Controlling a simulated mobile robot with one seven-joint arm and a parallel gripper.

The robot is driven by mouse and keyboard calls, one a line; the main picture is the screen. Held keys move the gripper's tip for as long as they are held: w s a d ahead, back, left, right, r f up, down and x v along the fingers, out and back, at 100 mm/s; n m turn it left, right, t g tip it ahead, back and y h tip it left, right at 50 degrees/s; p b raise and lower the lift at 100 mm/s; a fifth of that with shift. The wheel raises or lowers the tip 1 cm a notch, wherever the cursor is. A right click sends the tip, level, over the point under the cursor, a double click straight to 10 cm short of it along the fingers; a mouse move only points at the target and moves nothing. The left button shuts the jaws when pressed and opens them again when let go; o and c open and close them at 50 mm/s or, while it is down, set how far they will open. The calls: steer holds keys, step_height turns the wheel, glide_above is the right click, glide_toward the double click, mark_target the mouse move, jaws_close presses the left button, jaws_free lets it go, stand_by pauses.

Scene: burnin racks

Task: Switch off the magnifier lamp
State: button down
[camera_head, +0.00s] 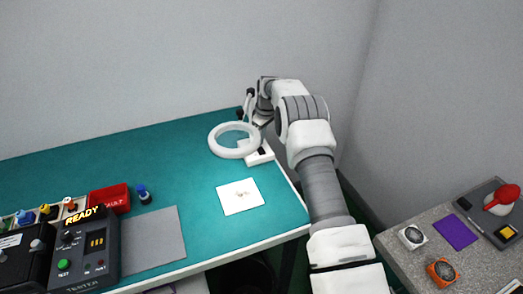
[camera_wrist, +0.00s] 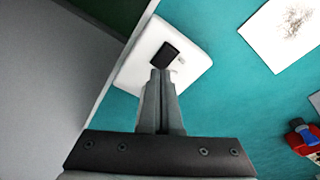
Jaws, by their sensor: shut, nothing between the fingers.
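The magnifier lamp (camera_head: 234,140) stands at the right end of the teal bench, a white ring around a lens. I cannot tell whether its ring is lit. Its white base (camera_head: 259,157) lies beside the ring near the bench's right edge. In the wrist view the base (camera_wrist: 195,70) carries a black switch (camera_wrist: 171,54) with a small pale label beside it. My gripper (camera_wrist: 162,74) is shut and empty, its tips over the base at the near edge of the switch. I cannot tell whether they touch it. In the head view my arm hides part of the lamp's arm.
A white sheet with small bits (camera_head: 240,196) lies in front of the lamp. A grey mat (camera_head: 154,240), a red box (camera_head: 109,199) and a tester reading READY (camera_head: 92,245) are at left. A grey side table (camera_head: 480,262) holds small parts at right.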

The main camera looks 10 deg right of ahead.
mark_target(261, 149)
steer(key=shift+f+b, duration=0.65)
steer(key=shift+f, duration=0.25)
steer(key=shift+r, duration=0.15)
steer(key=shift+r+p, duration=1.45)
steer(key=shift+r, duration=2)
steer(key=shift+s+f, duration=0.1)
